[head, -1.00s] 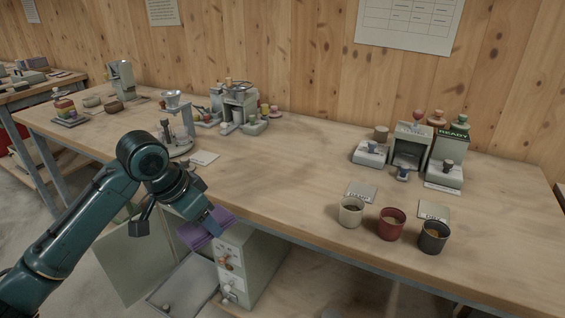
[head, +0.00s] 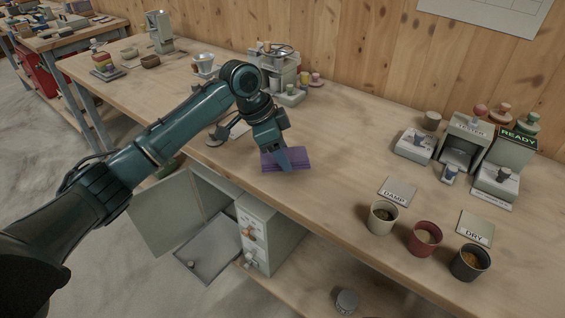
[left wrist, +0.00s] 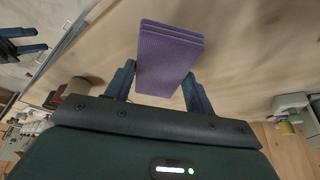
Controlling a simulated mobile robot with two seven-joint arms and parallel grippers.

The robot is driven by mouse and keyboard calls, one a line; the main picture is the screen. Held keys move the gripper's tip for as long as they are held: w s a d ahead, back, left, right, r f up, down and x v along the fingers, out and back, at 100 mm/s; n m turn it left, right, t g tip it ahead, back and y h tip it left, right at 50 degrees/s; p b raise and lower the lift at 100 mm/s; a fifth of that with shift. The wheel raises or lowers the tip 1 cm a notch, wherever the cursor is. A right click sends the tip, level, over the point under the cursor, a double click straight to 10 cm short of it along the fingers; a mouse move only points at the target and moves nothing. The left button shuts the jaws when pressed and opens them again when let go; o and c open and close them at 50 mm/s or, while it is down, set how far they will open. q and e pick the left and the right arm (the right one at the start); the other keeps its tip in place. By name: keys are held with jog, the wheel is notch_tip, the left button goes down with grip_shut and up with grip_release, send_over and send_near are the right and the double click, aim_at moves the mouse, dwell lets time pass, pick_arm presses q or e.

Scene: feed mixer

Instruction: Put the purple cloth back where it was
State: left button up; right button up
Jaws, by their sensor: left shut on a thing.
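The purple cloth (head: 286,159) is a folded, ribbed stack. My left gripper (head: 284,162) is shut on it, over the front part of the workbench top near its front edge. In the left wrist view the cloth (left wrist: 170,58) sits between the two fingers (left wrist: 158,85) and sticks out past their tips. I cannot tell whether the cloth touches the bench or hangs just above it.
The workbench (head: 340,150) is clear right of the cloth. Cups (head: 383,217) stand by DAMP (head: 397,191) and DRY (head: 475,228) cards. A READY machine (head: 503,160) is at the right. Below, an open cabinet (head: 268,238) has its door out.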

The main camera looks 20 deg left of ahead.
pick_arm(q)
jog(key=shift+f, duration=1.8)
jog(key=o, duration=0.9)
jog(key=shift+f, duration=0.15)
jog(key=v, duration=1.2)
